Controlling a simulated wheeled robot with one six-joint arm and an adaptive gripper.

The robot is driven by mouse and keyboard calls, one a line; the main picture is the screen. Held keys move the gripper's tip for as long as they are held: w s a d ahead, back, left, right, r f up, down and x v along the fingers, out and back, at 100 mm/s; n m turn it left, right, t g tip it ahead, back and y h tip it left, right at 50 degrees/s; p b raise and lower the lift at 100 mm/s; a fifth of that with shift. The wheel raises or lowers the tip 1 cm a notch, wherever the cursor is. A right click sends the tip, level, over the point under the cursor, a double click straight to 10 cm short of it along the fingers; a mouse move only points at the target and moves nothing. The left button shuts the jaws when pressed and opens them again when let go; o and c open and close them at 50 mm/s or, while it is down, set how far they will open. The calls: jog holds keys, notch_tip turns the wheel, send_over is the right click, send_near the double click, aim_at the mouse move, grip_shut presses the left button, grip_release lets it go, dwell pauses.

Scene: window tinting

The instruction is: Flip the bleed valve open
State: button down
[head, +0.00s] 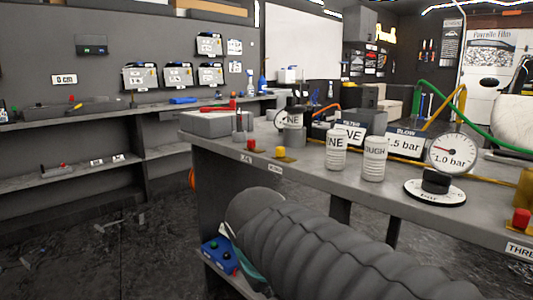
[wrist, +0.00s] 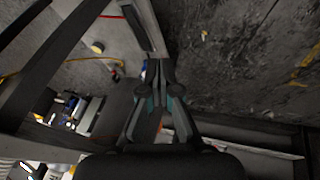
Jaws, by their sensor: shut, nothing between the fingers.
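I cannot make out with certainty which part is the bleed valve. On the bench in the head view, a round pressure gauge (head: 452,153) stands behind a black knob (head: 435,183) on a white lettered disc (head: 436,195). A red-topped fitting (head: 521,221) is at the right edge. A red knob (head: 250,145) and a yellow knob (head: 281,152) sit near the bench's left end. My gripper (wrist: 158,66) is shut and empty in the wrist view, pointing up the picture, with the floor on its right. My gripper is not visible in the head view.
Two white lettered canisters (head: 337,148) and (head: 374,159) stand on the bench (head: 315,180). Green and orange hoses (head: 458,105) arch over the right end. A wall shelf (head: 60,165) is at left, with dark floor (head: 75,245) in front.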

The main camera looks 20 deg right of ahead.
jog(key=w+d+r+n+g+h+b, duration=0.1)
jog(key=w+d+r+h, duration=0.35)
jog(key=w, duration=0.55)
jog(key=m+g+h+b, duration=0.1)
jog(key=g+h+b, duration=0.1)
jog(key=h, duration=0.9)
send_near(267, 157)
jog(key=w+a+r, duration=0.2)
jog(key=w+r, duration=0.1)
jog(key=shift+w+d+f, duration=0.2)
jog(key=shift+d+f, duration=0.05)
jog(key=shift+d, duration=0.15)
jog(key=d, duration=0.6)
jog(key=w+d, duration=0.1)
jog(key=d, duration=0.2)
jog(key=shift+d+b, duration=0.1)
jog(key=shift+b, duration=0.25)
jog(key=shift+s+d, duration=0.6)
jog(key=shift+s, duration=0.3)
jog(key=shift+s+d+b, duration=0.15)
jog(key=shift+s+b, duration=0.05)
jog(key=shift+s, duration=0.3)
jog(key=shift+s+d+b, duration=0.2)
jog(key=shift+s, duration=0.3)
jog(key=shift+a, duration=0.1)
